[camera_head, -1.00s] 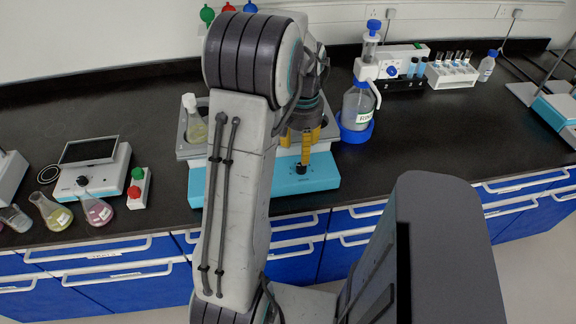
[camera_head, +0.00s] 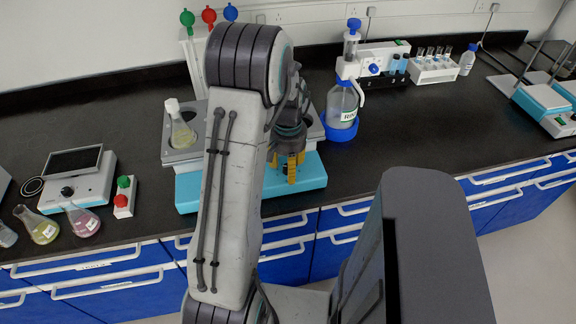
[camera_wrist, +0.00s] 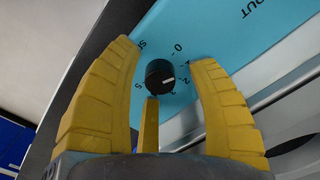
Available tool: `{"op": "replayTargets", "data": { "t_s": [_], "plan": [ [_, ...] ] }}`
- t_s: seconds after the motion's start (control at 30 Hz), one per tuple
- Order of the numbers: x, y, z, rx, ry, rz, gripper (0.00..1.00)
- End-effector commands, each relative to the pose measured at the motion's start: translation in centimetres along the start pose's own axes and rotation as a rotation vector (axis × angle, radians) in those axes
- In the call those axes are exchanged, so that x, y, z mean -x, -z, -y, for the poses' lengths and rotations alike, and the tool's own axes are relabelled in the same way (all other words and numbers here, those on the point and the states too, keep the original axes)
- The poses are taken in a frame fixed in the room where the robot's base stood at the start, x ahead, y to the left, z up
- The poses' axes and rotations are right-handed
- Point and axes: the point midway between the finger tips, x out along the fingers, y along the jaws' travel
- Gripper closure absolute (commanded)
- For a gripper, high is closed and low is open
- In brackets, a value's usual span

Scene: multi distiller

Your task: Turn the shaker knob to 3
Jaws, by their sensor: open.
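The shaker (camera_head: 306,180) is a blue-fronted machine with a grey tray on the bench. Its black knob (camera_wrist: 160,76) shows in the wrist view on the blue panel, with a white mark pointing right, roughly toward the printed 2. My gripper (camera_wrist: 165,58) is open, its yellow fingers spread around the knob, with a gap on the left and right. A third finger is just below the knob, and I cannot tell whether it touches. In the head view my gripper (camera_head: 289,166) is in front of the shaker and hides the knob.
A flask (camera_head: 182,135) stands in the shaker tray. A bottle dispenser (camera_head: 342,105) is close on its right. A small device (camera_head: 82,185), flasks and a red-green item (camera_head: 123,197) are to the left.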

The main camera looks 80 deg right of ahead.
Motion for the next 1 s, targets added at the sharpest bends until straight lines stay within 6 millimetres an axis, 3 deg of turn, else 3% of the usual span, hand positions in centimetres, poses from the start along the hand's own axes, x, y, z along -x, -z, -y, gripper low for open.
{"op": "replayTargets", "data": {
  "t_s": [0.17,0.77,1.0],
  "plan": [
    [0.00,-0.01,0.00,0.000,0.000,0.000,0.45],
    [0.03,-0.01,0.00,0.000,0.000,0.000,0.98],
    [-0.03,-0.02,-0.01,-0.008,0.000,0.001,1.00]
  ]
}}
